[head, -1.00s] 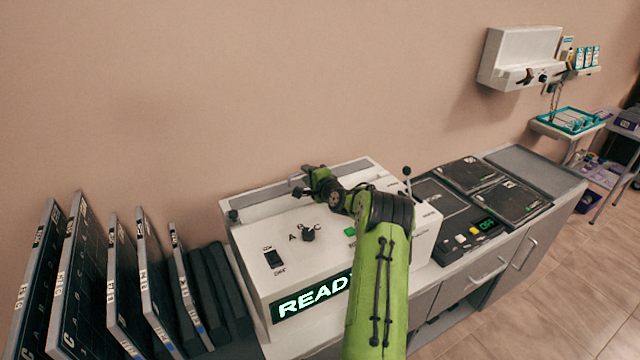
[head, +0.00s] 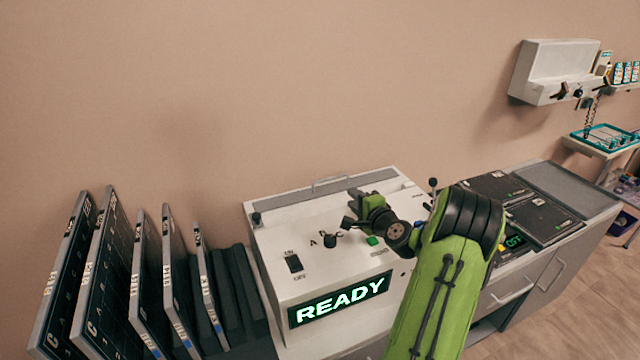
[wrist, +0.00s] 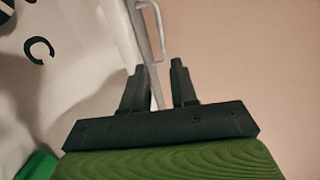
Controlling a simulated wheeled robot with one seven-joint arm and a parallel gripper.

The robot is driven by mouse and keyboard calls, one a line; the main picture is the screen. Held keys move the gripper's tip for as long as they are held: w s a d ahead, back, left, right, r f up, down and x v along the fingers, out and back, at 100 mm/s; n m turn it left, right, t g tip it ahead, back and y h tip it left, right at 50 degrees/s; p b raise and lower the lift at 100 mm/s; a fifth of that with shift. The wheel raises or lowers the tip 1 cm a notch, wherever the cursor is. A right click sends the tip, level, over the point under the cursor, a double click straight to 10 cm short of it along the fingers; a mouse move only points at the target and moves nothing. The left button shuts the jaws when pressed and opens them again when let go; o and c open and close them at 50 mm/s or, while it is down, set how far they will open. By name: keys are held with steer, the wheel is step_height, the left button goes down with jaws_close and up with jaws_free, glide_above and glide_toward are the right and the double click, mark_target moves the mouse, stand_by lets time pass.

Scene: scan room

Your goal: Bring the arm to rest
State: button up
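My gripper (wrist: 160,82) shows in the wrist view with its two dark fingers apart and nothing between them. Beyond the fingers are the machine's edge, a light metal handle (wrist: 151,30) and the bare wall. In the head view my green arm reaches in from the lower right, and my gripper (head: 352,222) hangs over the top of the white machine (head: 280,245). The machine's display (head: 340,300) reads READY. A dark knob (head: 331,240) with letters around it sits left of my gripper, and a green button (head: 373,240) is just below it.
Several upright dark panels (head: 145,285) stand in a rack at the left. Right of the machine, dark plates (head: 540,218) lie on the counter beside a small control box. A white wall unit (head: 550,72) hangs at the upper right. The wall above the machine is bare.

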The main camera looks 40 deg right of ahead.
steer(key=w+a+r+n+g+y, duration=0.1)
steer(key=w+a+r+n+y, duration=0.1)
steer(key=a+n, duration=0.35)
steer(key=w+a+r+n+g+y, duration=0.1)
steer(key=w+a+r+n+y, duration=0.15)
steer(key=a, duration=0.55)
steer(key=s+a+r+n+g+y, duration=0.1)
steer(key=s+a+r+n+g, duration=0.15)
steer(key=a, duration=0.55)
steer(key=s+a+r+n+g, duration=0.1)
steer(key=s+a+r+n, duration=0.2)
steer(key=a, duration=0.5)
steer(key=s+a+n+g, duration=0.2)
steer(key=s+a+n, duration=0.2)
steer(key=s, duration=0.7)
steer(key=s+a+n+g+p, duration=0.1)
steer(key=s+a+n, duration=0.3)
steer(key=s, duration=0.8)
steer(key=shift+a+g+h, duration=0.35)
steer(key=shift+a+g, duration=0.1)
steer(key=shift+a, duration=0.3)
steer(key=shift+d, duration=0.1)
